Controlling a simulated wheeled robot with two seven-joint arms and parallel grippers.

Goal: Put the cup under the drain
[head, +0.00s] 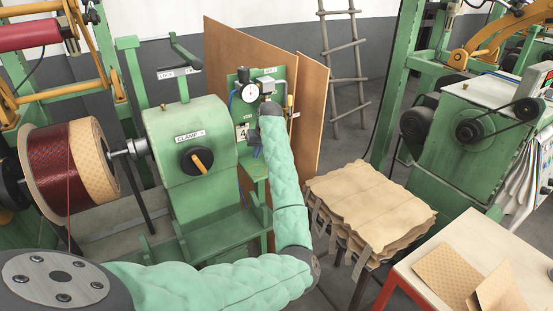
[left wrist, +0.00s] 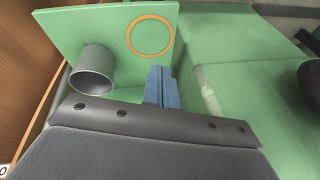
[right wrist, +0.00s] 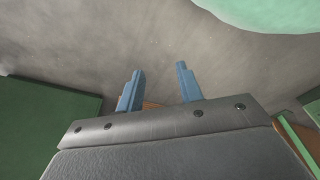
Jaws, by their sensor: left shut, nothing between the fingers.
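A grey cup (left wrist: 92,72) sits on a small green plate (left wrist: 112,27) in the left wrist view, its open mouth toward the camera. An orange ring (left wrist: 150,36) is marked on the same plate, to the right of the cup; the cup is outside it and apart from it. My left gripper (left wrist: 160,75) is shut and empty, its blue fingers together near the plate's edge below the ring. My right gripper (right wrist: 160,72) is open and empty over the grey floor. I cannot make out the drain; my left arm covers part of the gauge panel (head: 243,78) in the head view.
A green clamp machine (head: 205,180) stands beside my left arm. Brown boards (head: 310,95) stand behind the panel. A stack of brown sheets (head: 365,200) and a white table (head: 425,265) are to the right.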

